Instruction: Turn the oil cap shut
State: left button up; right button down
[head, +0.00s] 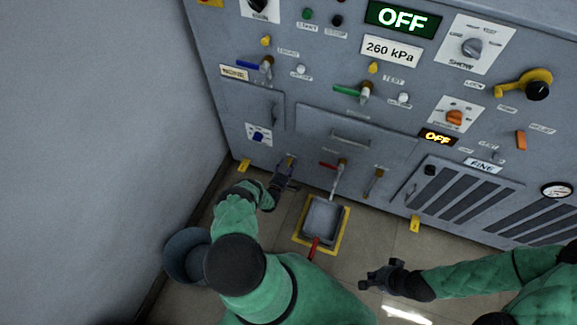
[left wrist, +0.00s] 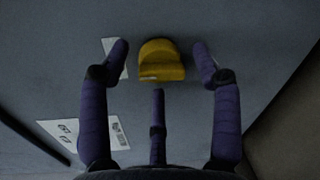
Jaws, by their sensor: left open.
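The yellow oil cap (left wrist: 161,62) sits on the grey panel in the left wrist view, rounded at the top with a raised straight lower part. My left gripper (left wrist: 160,72) is open. Two of its fingers are on either side of the cap, with gaps visible, and the third is below it. In the head view the cap (head: 290,159) shows small on the lower front of the cabinet, partly hidden by my left gripper (head: 284,173). My right gripper (head: 380,276) is away from the cabinet, low over the floor; its finger opening is unclear.
The grey cabinet (head: 315,118) has levers, knobs and OFF displays. Right of the cap are a red-handled tap (head: 341,163) and another small valve (head: 375,178). A grey tray (head: 323,217) stands on the floor below. A dark bucket (head: 184,254) stands left, near the wall.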

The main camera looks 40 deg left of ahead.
pick_arm(q)
jog(key=v, duration=1.2)
dwell(0.3)
